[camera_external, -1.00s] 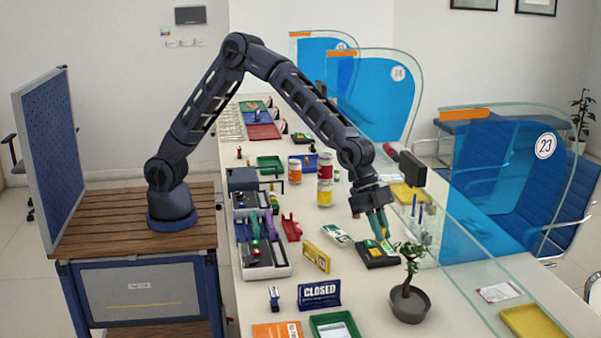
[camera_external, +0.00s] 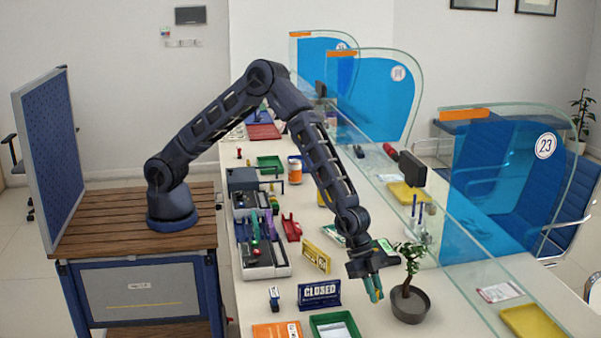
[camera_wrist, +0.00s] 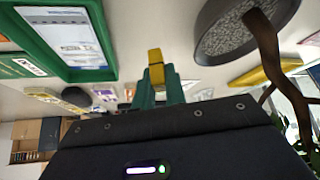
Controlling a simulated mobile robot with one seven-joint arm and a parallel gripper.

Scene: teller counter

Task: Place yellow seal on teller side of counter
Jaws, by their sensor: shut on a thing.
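My gripper (camera_external: 374,288) is over the front part of the counter, between the CLOSED sign and the potted plant. Its teal fingers also show in the wrist view (camera_wrist: 157,88), shut on the yellow seal (camera_wrist: 155,65), a small block whose end sticks out between the fingertips. In the external view the fingers mostly hide the seal. The cream counter (camera_external: 365,323) lies below, on the teller side of the glass divider; I cannot tell the exact gap to it.
The potted plant (camera_external: 410,305) stands close to the right of my gripper. The CLOSED sign (camera_external: 319,294) is to the left, with a green tray (camera_external: 314,326) in front. The glass divider (camera_external: 478,285) runs along the right. Bare counter lies between tray and pot.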

